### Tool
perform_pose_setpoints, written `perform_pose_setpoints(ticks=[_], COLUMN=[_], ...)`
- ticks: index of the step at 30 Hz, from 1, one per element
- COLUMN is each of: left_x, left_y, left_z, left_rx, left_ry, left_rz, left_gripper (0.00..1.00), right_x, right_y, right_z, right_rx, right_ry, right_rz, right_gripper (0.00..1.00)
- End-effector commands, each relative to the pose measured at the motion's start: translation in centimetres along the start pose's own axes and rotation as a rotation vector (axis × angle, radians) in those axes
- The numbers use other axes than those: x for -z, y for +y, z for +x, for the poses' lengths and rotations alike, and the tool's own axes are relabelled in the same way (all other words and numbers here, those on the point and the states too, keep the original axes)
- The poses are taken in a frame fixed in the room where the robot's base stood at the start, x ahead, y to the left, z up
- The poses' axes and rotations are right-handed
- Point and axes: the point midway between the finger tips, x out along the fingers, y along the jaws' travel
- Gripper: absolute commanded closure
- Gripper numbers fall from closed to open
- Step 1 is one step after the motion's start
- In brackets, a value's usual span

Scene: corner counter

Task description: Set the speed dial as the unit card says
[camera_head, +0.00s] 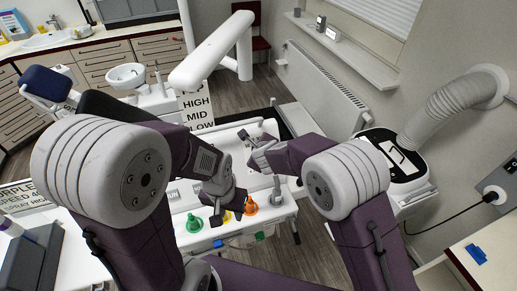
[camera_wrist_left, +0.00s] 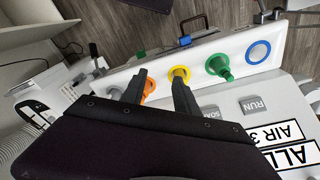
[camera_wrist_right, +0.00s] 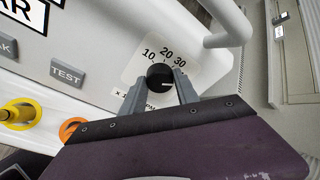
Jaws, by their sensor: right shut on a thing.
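The speed dial (camera_wrist_right: 160,76) is a black round knob in the right wrist view, with 10, 20 and 30 printed around it. A pale mark on it points right in that view; any number beyond 30 is hidden or unclear. My right gripper (camera_wrist_right: 160,88) is shut on the dial, one finger on each side. It also shows in the head view (camera_head: 252,146). The unit card (camera_head: 25,197) at the left edge shows PURPLE, SPEED 4 and SPRAY HIGH, partly covered by my left arm. My left gripper (camera_wrist_left: 160,82) is open and empty over the coloured holders.
Green (camera_wrist_left: 219,65), yellow (camera_wrist_left: 179,76) and orange (camera_wrist_left: 149,87) holders line the unit's front edge close to my left fingers. RUN (camera_wrist_left: 254,105) and TEST (camera_wrist_right: 67,72) buttons lie nearby. A white tube (camera_wrist_right: 228,28) passes near my right gripper. A HIGH, MID, LOW sign (camera_head: 197,108) stands behind.

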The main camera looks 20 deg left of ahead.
Motion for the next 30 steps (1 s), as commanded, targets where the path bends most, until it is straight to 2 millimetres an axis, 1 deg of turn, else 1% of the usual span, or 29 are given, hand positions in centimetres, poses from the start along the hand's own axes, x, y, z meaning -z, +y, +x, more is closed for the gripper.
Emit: perform_pose_setpoints(ticks=[6,19,20,21,22,30], left_x=[0.01,0.02,0.02,0.02,0.01,0.01], left_y=[0.0,0.0,0.0,0.0,0.0,0.0], left_z=[-0.15,-0.15,-0.15,-0.15,-0.15,-0.14], left_rx=[0.0,0.0,0.0,0.0,0.0,0.0], left_ry=[0.0,0.0,0.0,0.0,0.0,0.0], left_rz=[0.0,0.0,0.0,0.0,0.0,0.0], left_gripper=[0.64,0.64,0.64,0.64,0.64,0.64], right_x=[0.0,0.02,0.02,0.02,0.02,0.01], right_y=[-0.04,-0.02,-0.02,-0.02,-0.02,-0.02], right_z=[-0.01,0.0,0.0,0.0,0.0,-0.05], right_rx=[-0.008,-0.009,-0.009,-0.009,-0.009,-0.009], right_ry=[-0.001,-0.002,-0.002,-0.002,-0.002,-0.002], right_rz=[0.035,0.042,0.042,0.042,0.042,0.041], right_gripper=[1.0,1.0,0.55,0.44,0.42,0.42])
